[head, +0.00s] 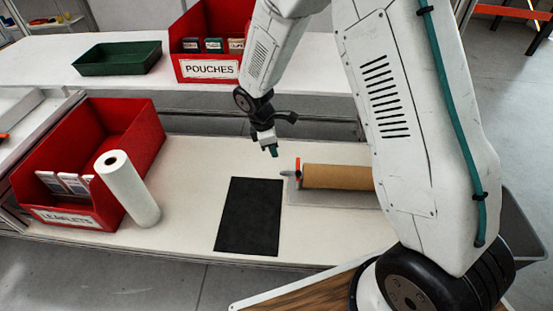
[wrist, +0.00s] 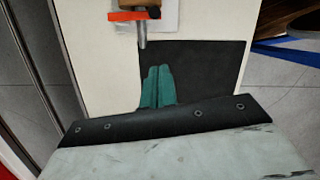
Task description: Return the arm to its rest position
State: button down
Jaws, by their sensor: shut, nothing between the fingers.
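My gripper (head: 272,150) hangs from my white arm above the white worktable (head: 190,190), pointing down. Its two teal fingers are together with nothing between them, as the wrist view also shows (wrist: 157,88). In the head view the gripper is just behind the black mat (head: 250,215) and to the left of the brown paper roll (head: 338,177). In the wrist view the fingers appear in front of the black mat (wrist: 205,70). The exact height above the table cannot be told.
A red LEAFLETS bin (head: 118,115) and a white roll (head: 128,188) stand at the left. A red POUCHES bin (head: 212,70) and a green tray (head: 118,59) sit on the back shelf. The paper roll's holder has an orange-red part (wrist: 133,15). The black mat is bare.

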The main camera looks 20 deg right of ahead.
jog(key=shift+a+r, duration=0.15)
jog(key=shift+r, duration=0.35)
jog(key=s+d+r+m+y, duration=0.1)
jog(key=s+d+r+m, duration=0.1)
jog(key=s+r+m, duration=0.3)
jog(key=s+d+r+m+t, duration=0.1)
jog(key=s+d+r+m, duration=0.2)
jog(key=s+r, duration=1.1)
jog(key=s+d+r+m+y, duration=0.1)
jog(key=s+d+r+m, duration=0.1)
jog(key=s+r+m, duration=0.5)
jog(key=shift+s+d+r+m+t+y, duration=0.35)
jog(key=shift+s+r, duration=0.8)
jog(key=shift+s, duration=1.65)
jog(key=shift+a, duration=0.1)
